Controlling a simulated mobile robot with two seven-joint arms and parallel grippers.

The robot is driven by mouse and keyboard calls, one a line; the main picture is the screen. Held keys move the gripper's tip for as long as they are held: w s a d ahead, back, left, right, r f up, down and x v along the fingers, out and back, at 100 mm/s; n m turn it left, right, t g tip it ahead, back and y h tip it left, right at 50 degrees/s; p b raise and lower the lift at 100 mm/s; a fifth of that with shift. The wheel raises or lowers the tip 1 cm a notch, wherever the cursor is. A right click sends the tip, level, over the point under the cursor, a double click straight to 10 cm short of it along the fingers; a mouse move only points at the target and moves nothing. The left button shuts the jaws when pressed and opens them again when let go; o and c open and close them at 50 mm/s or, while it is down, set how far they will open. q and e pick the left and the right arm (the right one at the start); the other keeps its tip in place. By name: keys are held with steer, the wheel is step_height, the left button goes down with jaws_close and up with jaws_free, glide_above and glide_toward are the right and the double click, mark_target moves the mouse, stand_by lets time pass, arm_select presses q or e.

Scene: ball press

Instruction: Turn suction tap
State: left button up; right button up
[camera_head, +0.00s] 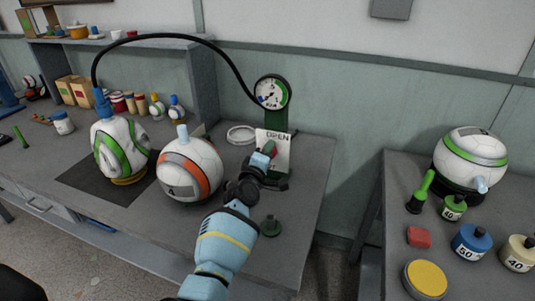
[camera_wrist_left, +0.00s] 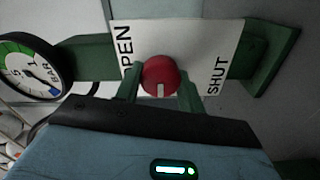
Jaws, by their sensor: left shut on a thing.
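The suction tap is a round red knob (camera_wrist_left: 160,72) with a white mark on its edge nearest my wrist. It sits on a white plate (camera_wrist_left: 205,40) lettered OPEN at the left and SHUT at the right in the left wrist view. My left gripper (camera_wrist_left: 158,88) is shut on the knob, one green finger on each side. In the head view, my left gripper (camera_head: 268,155) reaches the plate (camera_head: 270,138) on its green stand and mostly hides the knob. A round pressure gauge (camera_head: 272,92) stands above the plate. My right gripper is not in view.
A black hose runs from the gauge to a green-and-white ball (camera_head: 121,150) on the bench. An orange-striped ball (camera_head: 189,168) stands close left of my left arm. A white ring (camera_head: 241,135) lies behind it. Another table (camera_head: 395,180) at right holds a ball and paint pots.

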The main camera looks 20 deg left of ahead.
arm_select(q)
steer(key=o, duration=1)
steer(key=shift+c, duration=0.2)
steer(key=shift+s, duration=0.1)
steer(key=s+p, duration=0.1)
steer(key=s, duration=0.6)
steer(key=shift+s+p, duration=0.3)
steer(key=shift+s, duration=0.05)
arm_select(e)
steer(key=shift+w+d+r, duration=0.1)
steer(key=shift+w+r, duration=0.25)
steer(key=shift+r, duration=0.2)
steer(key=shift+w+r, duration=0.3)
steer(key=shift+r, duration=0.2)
arm_select(q)
steer(key=shift+a+f, duration=0.1)
